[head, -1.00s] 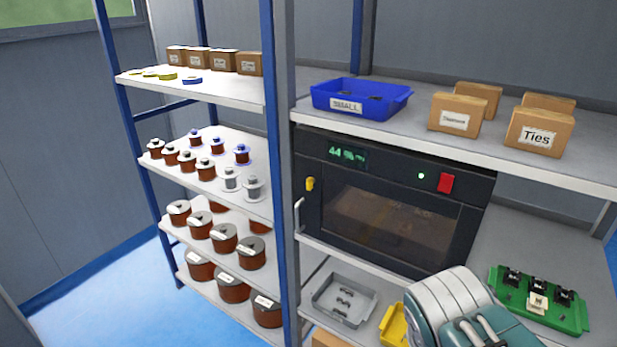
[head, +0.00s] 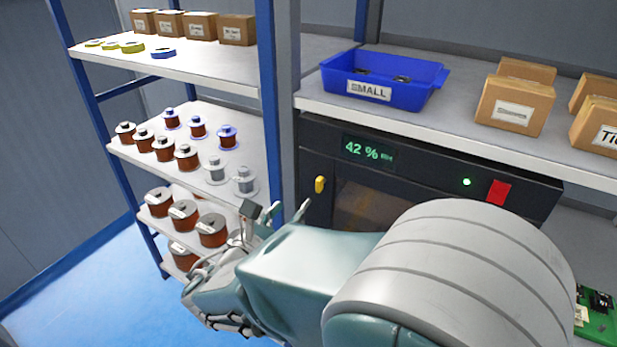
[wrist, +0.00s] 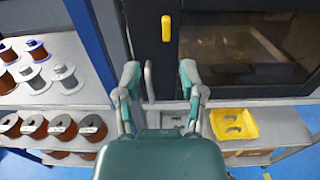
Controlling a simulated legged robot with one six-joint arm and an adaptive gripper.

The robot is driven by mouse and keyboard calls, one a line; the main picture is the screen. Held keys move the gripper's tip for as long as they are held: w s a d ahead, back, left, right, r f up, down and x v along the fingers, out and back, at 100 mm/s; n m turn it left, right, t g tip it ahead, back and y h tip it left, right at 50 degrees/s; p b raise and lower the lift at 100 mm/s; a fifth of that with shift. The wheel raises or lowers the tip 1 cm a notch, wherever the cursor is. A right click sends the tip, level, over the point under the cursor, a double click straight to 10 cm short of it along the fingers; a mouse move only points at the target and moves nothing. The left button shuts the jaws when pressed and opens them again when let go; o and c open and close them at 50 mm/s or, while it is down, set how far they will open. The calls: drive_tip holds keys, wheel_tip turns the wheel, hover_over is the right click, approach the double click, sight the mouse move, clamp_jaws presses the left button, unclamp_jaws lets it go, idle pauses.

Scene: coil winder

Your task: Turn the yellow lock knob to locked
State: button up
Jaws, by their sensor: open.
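The yellow lock knob (head: 320,184) is on the left front of the black cabinet (head: 415,150), beside its glass door, with its long side upright. It also shows in the wrist view (wrist: 166,28), above and beyond my fingertips. My gripper (head: 277,212) is in front of the cabinet's lower left, below and left of the knob in the head view. In the wrist view my gripper (wrist: 160,78) has its two fingers spread with nothing between them but the view of a grey door handle (wrist: 150,80) behind. My arm hides the lower part of the cabinet in the head view.
A blue post (head: 270,100) stands left of the cabinet, with shelves of wire spools (head: 185,155) beyond it. A blue bin (head: 385,82) and boxes (head: 515,105) sit on the shelf above. A yellow tray (wrist: 234,124) lies below the cabinet.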

sight(317, 185)
drive_tip(key=x, duration=0.9)
drive_tip(key=shift+s+d+r, duration=0.1)
drive_tip(key=shift+s+d, duration=0.15)
drive_tip(key=shift+d, duration=0.1)
drive_tip(key=shift+x, duration=0.9)
clamp_jaws()
